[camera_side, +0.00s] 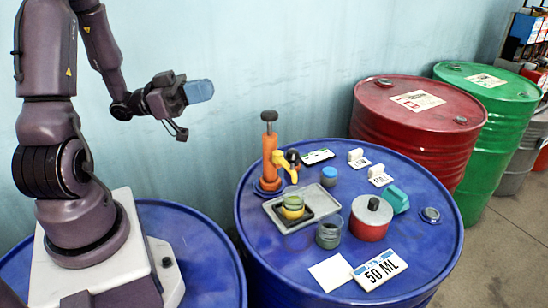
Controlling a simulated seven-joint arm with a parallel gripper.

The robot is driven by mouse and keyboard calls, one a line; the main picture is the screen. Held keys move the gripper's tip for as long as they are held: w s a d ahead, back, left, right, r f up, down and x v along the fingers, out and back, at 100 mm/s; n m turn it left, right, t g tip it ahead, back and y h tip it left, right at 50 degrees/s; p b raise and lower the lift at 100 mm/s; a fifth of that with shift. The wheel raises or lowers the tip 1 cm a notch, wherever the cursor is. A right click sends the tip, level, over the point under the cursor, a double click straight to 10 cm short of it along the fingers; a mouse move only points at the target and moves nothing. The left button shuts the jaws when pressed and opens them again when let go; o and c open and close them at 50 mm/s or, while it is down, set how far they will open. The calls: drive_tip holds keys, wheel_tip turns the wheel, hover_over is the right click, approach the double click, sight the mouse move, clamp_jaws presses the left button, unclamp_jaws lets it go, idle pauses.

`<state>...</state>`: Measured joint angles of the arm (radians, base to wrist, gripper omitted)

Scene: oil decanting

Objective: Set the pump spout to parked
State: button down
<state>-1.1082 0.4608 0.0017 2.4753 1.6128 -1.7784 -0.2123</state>
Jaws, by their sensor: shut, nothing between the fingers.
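The hand pump (269,158) stands upright at the back left of the blue drum top (340,296), with an orange body and a dark handle on top. Its yellow spout (287,168) reaches to the right and bends down toward the grey tray (272,212). A small dark piece shows beside the spout. My gripper (205,90) is shut and empty, with blue fingertips pointing right. It hangs in the air above and left of the pump, clear of it.
A glass beaker (329,236), a red can (370,220), a blue-capped jar (329,176) and a teal piece (396,200) stand nearby. A "50 ML" sign (380,268) is at the front. The air between gripper and pump looks clear.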

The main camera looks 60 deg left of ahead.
wheel_tip(320, 180, down, 18)
drive_tip(key=shift+f, duration=0.15)
drive_tip(key=x, duration=1.4)
drive_tip(key=shift+d, duration=0.1)
